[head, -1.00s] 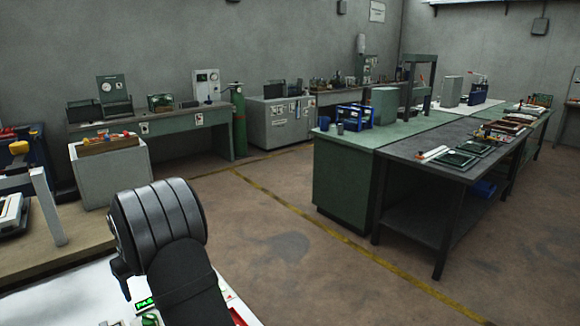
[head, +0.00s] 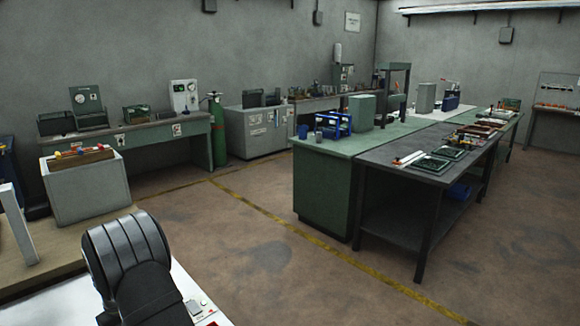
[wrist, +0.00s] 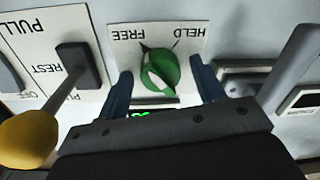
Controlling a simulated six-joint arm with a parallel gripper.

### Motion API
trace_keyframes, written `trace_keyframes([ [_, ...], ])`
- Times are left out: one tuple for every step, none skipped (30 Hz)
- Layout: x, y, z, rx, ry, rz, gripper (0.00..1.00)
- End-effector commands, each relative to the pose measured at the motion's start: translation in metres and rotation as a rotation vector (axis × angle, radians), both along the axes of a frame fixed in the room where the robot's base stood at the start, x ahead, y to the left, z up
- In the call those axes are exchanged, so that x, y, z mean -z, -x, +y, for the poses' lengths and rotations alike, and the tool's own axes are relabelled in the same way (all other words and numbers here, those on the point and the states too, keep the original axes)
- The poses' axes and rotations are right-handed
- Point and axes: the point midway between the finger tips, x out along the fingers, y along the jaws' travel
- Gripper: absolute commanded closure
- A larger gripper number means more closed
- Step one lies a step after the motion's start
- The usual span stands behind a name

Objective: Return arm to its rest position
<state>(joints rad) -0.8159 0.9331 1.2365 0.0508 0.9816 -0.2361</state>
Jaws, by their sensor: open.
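In the wrist view my gripper (wrist: 160,68) is open, with one dark blue finger on each side of a green round knob (wrist: 160,74). The knob sits on a white plate (wrist: 187,30) marked FREE and HELD, upside down in this view. The fingers look apart from the knob, but I cannot tell how far above the panel they are. In the head view my arm is at the lower left and hides the gripper and knob.
A yellow ball-ended lever (wrist: 28,140) stands left of the gripper, near a label reading PULL and REST. A dark slot fitting (wrist: 240,82) lies to the right. In the head view a white panel (head: 195,290) sits beside my arm; the floor (head: 270,250) beyond is open.

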Motion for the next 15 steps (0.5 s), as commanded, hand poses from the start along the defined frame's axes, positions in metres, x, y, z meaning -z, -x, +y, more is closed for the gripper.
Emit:
trace_keyframes([
  [0.000,0.000,0.000,0.000,0.000,0.000,0.38],
  [0.000,0.000,0.000,0.000,0.000,0.000,0.38],
  [0.000,0.000,0.000,0.000,0.000,0.000,0.38],
  [-0.001,0.000,0.000,0.000,0.000,0.000,0.38],
  [-0.001,0.000,0.000,0.000,0.000,0.000,0.38],
  [-0.003,0.000,0.000,0.000,-0.001,-0.001,0.38],
  [-0.005,0.000,0.000,0.000,-0.002,-0.001,0.38],
  [-0.008,-0.001,0.000,0.000,-0.002,-0.001,0.38],
  [-0.012,-0.001,0.000,-0.001,-0.002,-0.002,0.38],
  [-0.016,-0.001,0.000,-0.001,-0.003,-0.003,0.38],
  [-0.020,-0.001,0.000,-0.001,-0.002,-0.002,0.38],
  [-0.027,-0.002,0.000,-0.001,-0.003,-0.003,0.38],
  [-0.033,-0.002,0.000,-0.001,-0.004,-0.003,0.38],
  [-0.038,-0.002,0.000,-0.001,-0.004,-0.003,0.38],
  [-0.046,-0.003,0.000,-0.001,-0.003,-0.003,0.38],
])
